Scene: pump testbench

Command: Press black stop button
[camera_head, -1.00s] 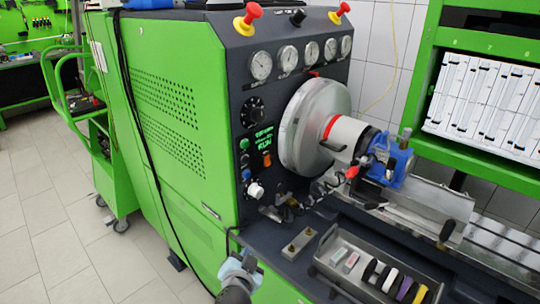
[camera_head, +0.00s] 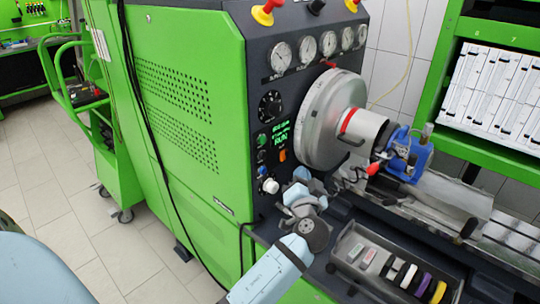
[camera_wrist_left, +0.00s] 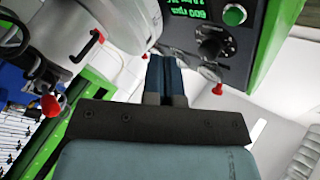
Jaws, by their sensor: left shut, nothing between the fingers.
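The control panel of the green test bench shows in the head view. A small dark round button (camera_head: 262,156), which looks like the black stop button, sits just below the green button (camera_head: 262,141). My left gripper (camera_head: 300,176) is in front of the lower panel, to the right of and below that button, and apart from it. In the left wrist view its two blue fingers (camera_wrist_left: 165,62) are together and empty, with the green button (camera_wrist_left: 235,15) up and to the right. I cannot make out the black button there. My right gripper is not in view.
A white knob (camera_head: 270,186) and an orange switch (camera_head: 283,155) are close by. The large metal disc (camera_head: 328,120) and blue fixture (camera_head: 408,155) stand to the right. A metal tray (camera_head: 385,262) with small parts lies below.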

